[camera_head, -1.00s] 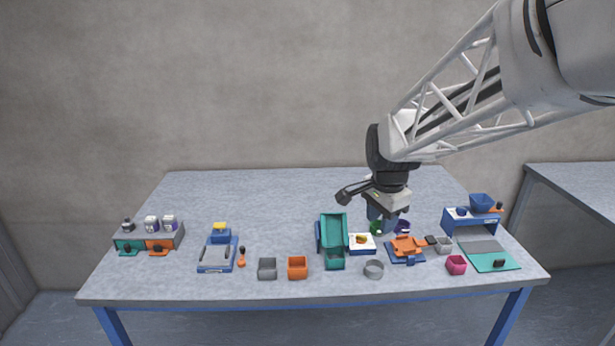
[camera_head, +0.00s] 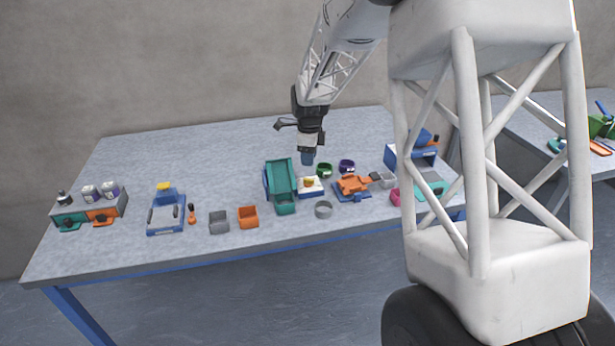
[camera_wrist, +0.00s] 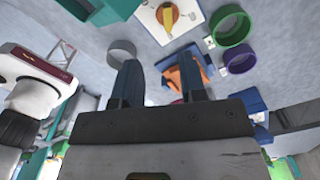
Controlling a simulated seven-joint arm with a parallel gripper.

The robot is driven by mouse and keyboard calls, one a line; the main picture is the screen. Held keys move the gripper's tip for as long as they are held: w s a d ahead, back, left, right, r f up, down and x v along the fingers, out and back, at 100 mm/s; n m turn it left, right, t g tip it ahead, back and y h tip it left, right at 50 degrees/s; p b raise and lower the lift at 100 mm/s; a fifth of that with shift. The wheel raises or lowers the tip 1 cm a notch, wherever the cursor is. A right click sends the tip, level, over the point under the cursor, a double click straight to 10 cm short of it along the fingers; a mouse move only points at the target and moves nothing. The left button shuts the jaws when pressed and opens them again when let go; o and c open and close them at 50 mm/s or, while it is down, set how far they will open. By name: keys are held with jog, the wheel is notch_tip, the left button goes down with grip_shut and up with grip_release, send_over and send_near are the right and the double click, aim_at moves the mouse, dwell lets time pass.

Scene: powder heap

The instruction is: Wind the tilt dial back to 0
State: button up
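The tilt dial is a yellow knob (camera_head: 309,182) on a white-topped blue box (camera_head: 312,192), beside the teal tilting chute (camera_head: 280,178). In the wrist view the yellow knob (camera_wrist: 170,17) sits at the top edge on its white plate (camera_wrist: 192,20), with an orange patch at the knob. The marks are too small to read. My gripper (camera_head: 308,160) hangs above and behind the dial box, apart from it. In the wrist view its two dark fingers (camera_wrist: 161,80) are spread with nothing between them.
A green ring (camera_head: 324,170) and a purple ring (camera_head: 347,166) stand right of the dial box. A grey ring (camera_head: 323,210) is in front. An orange piece on a blue base (camera_head: 353,186) lies to the right. The table behind is clear.

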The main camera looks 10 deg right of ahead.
aim_at(308, 179)
jog(key=shift+w+d+f+m, duration=0.1)
jog(key=shift+w+f+m, duration=0.3)
jog(key=shift+w+f, duration=0.3)
jog(key=shift+f, duration=3.85)
grip_shut()
